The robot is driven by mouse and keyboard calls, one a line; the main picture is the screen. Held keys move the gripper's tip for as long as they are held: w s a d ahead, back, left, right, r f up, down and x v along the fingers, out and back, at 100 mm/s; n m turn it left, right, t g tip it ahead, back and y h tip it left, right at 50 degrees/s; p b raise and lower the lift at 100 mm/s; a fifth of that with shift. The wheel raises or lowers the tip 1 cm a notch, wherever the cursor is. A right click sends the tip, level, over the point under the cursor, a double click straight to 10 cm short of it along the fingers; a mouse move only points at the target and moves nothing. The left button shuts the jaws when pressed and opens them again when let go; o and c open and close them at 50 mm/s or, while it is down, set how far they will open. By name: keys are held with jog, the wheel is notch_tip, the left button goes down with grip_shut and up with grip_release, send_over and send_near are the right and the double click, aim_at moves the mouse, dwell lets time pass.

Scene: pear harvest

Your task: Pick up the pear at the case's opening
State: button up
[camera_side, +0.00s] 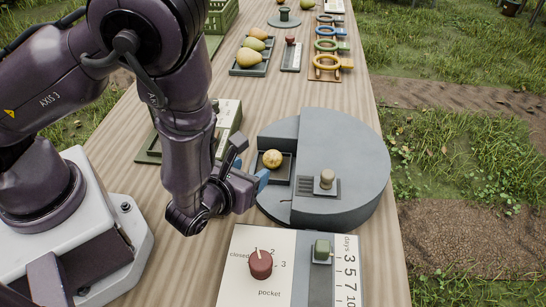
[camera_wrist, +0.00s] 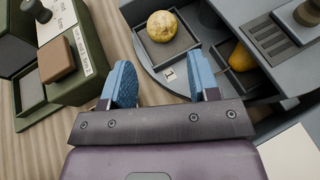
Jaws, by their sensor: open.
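A round yellow pear (camera_side: 272,159) sits in a dark square pocket at the opening of the grey round case (camera_side: 345,150). In the wrist view the pear (camera_wrist: 162,26) lies in its tray pocket (camera_wrist: 185,45), ahead of the fingers, with a small label "1" below it. My gripper (camera_wrist: 165,82) has blue fingertips spread apart with nothing between them. In the side view my gripper (camera_side: 262,178) is just left of the case, short of the pear and not touching it. Part of a second, yellow-orange fruit (camera_wrist: 242,57) shows in a neighbouring pocket.
The case has a knob (camera_side: 327,178) on its lid. A panel with a red dial (camera_side: 261,264) and a green knob (camera_side: 322,250) lies in front. A green box (camera_wrist: 70,65) stands left. Fruit trays (camera_side: 252,67) and coloured rings (camera_side: 327,62) are farther back.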

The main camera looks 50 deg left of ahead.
aim_at(269, 160)
jog(key=x, duration=0.9)
jog(key=shift+w+f, duration=0.15)
jog(key=shift+f, duration=0.1)
jog(key=shift+c, duration=0.2)
jog(key=c, duration=0.5)
